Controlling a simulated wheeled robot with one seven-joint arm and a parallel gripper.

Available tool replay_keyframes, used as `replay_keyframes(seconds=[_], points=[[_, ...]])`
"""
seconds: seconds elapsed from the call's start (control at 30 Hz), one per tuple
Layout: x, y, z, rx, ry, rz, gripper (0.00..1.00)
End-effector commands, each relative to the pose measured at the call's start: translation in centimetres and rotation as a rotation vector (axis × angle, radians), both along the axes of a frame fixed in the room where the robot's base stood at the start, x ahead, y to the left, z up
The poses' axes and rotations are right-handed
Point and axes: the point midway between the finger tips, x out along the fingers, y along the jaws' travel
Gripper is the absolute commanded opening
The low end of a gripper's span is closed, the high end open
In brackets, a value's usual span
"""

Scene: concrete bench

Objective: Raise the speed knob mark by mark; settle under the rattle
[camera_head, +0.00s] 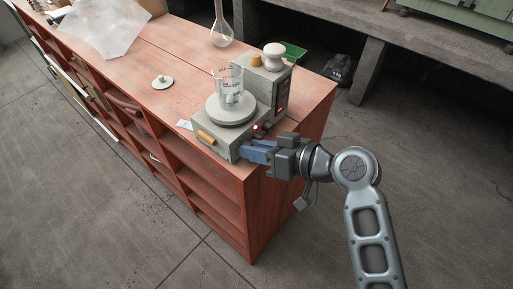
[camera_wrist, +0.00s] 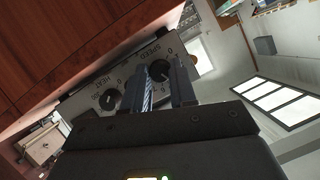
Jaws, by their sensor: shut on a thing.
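A grey stirrer hotplate (camera_head: 216,131) stands near the bench's front right corner. A glass beaker (camera_head: 229,92) with dark markings stands on its round plate. My gripper (camera_head: 247,152) reaches in from the right to the control face. In the wrist view, the black speed knob (camera_wrist: 159,70) sits under the word SPEED, between the two fingers of my gripper (camera_wrist: 161,82), which are shut on it. Scale numbers show around the knob, partly hidden by the fingers. I cannot read its pointer. The heat knob (camera_wrist: 109,99) is beside it, clear of the fingers.
A grey unit (camera_head: 270,80) with a white-topped jar (camera_head: 274,55) stands close behind the hotplate. The floor at right is open.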

Motion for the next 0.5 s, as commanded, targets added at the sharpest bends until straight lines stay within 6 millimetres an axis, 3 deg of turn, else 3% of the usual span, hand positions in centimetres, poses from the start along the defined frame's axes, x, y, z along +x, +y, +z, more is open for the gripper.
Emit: replay_keyframes(seconds=[0.47,0.5], points=[[-0.05,0.0,-0.19,0.006,0.012,0.001,0.0],[-0.06,-0.01,-0.19,0.005,0.012,0.0,0.3]])
